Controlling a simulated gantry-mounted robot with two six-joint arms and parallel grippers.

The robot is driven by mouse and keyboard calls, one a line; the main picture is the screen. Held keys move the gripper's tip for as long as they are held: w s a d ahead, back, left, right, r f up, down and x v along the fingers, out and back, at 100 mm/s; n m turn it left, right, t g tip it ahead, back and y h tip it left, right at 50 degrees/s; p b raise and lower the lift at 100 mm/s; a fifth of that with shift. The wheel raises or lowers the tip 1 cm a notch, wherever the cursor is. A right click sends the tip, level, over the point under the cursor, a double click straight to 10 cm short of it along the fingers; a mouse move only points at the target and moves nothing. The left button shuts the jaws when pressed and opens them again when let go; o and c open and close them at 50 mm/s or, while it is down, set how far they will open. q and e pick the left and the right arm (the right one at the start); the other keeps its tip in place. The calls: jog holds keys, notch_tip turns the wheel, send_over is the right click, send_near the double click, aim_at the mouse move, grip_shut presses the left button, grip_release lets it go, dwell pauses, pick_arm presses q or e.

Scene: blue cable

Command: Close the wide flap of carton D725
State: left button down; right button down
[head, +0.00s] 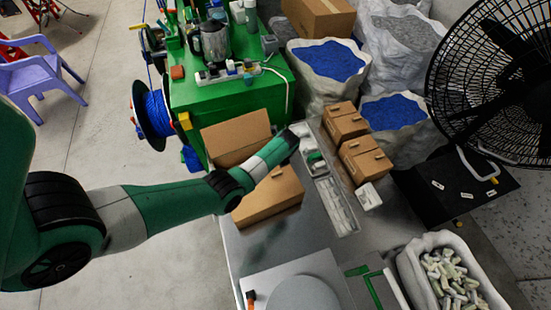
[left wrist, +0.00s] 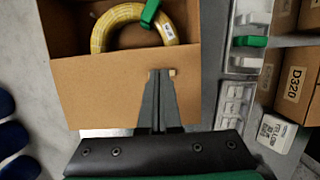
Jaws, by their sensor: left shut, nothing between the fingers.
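An open brown carton (head: 268,203) stands on the grey table under my left forearm in the head view. One raised flap (head: 237,135) shows at its far side. No D725 label is readable. In the left wrist view, the carton (left wrist: 65,18) holds a yellow coil (left wrist: 110,20) with a green piece on it. A wide brown panel (left wrist: 100,95), apparently the near flap, lies below the coil. My left gripper (left wrist: 158,73) is shut and empty in front of this panel; contact cannot be told. The arm hides the gripper in the head view. My right gripper is not in view.
Right of the carton are a grey parts tray (head: 335,200), small cartons (head: 365,160), one labelled D320 (left wrist: 295,84), and a small white box (head: 368,196). A green cart (head: 225,100) stands beyond, a fan (head: 500,80) at right. A round grey plate (head: 303,293) is nearer.

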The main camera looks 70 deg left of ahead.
pick_arm(q)
notch_tip(320, 180, up, 6)
jog(key=p, duration=0.6)
jog(key=a+b, duration=0.1)
jog(key=a, duration=0.8)
jog(key=shift+s+a+r, duration=0.25)
jog(key=shift+s+a, duration=0.1)
jog(key=shift+s, duration=0.05)
